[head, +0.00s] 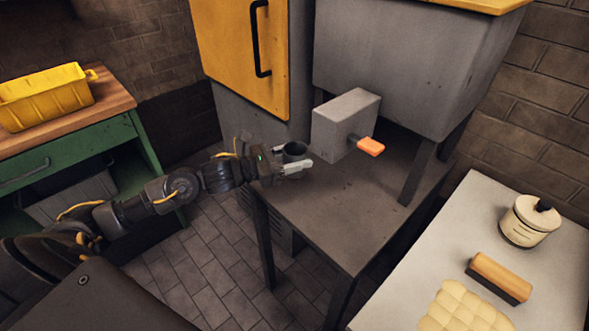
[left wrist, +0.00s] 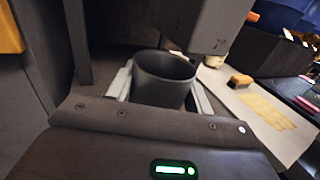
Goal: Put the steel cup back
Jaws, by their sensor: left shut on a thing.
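The steel cup (head: 294,151) is a small dark grey open cup. My left gripper (head: 291,166) is shut on it, at the left edge of the dark metal table (head: 340,205). In the left wrist view the cup (left wrist: 163,78) stands upright between the two pale fingers, and its inside looks empty. I cannot tell whether its base touches the tabletop. The grey box (head: 345,122) with an orange-handled lever (head: 370,146) is just to the right of the cup, under the big grey hopper. My right gripper is not in view.
A yellow cabinet door (head: 242,50) stands behind the cup. A yellow bin (head: 45,95) sits on the green workbench at the left. A pale table (head: 430,260) at the right holds a cream pot (head: 527,222), a brush (head: 498,278) and a quilted pad (head: 462,308). The dark table's front is clear.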

